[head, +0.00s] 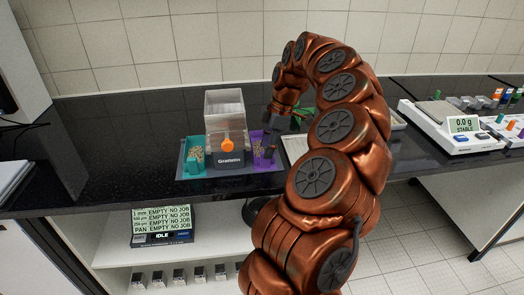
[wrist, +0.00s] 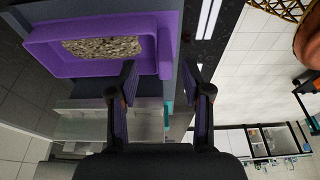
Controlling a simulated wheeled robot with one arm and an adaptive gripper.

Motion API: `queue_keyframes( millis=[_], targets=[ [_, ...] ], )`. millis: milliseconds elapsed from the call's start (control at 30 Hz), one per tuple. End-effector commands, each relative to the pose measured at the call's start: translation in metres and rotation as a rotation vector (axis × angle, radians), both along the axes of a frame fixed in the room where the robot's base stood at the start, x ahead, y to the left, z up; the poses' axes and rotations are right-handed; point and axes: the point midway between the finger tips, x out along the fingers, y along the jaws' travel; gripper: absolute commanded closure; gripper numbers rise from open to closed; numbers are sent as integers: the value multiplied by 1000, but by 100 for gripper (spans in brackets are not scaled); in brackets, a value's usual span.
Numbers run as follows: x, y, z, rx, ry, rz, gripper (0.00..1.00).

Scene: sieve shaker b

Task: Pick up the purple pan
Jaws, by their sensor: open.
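The purple pan (head: 262,162) sits at the right side of a riffler-like device on the counter, partly hidden by my gripper in the head view. In the wrist view the purple pan (wrist: 65,64) fills the upper left and holds grey-brown grains. A purple tab (wrist: 164,52) stands at its right end. My gripper (wrist: 157,72) is open, its two fingertips apart just below that tab in the picture. Nothing is held between them. I cannot tell whether a finger touches the pan. In the head view my gripper (head: 270,143) is over the pan, partly hidden by the arm.
The device (head: 230,158) has a clear hopper and an orange knob. A teal pan (head: 190,168) with grains is at its left. A balance (head: 460,135) reading 0.0 g stands at right. A display (head: 163,222) reading IDLE is below. The counter's left part is clear.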

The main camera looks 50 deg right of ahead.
Motion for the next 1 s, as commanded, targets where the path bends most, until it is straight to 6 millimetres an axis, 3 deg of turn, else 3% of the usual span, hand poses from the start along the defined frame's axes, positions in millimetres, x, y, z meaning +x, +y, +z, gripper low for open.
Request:
queue_keyframes(
  millis=[433,700,1000],
  targets=[
    [5,15,-41,4,3,2,51],
    [6,15,-45,1,-1,0,51],
    [6,15,-45,1,0,0,80]
  ],
)
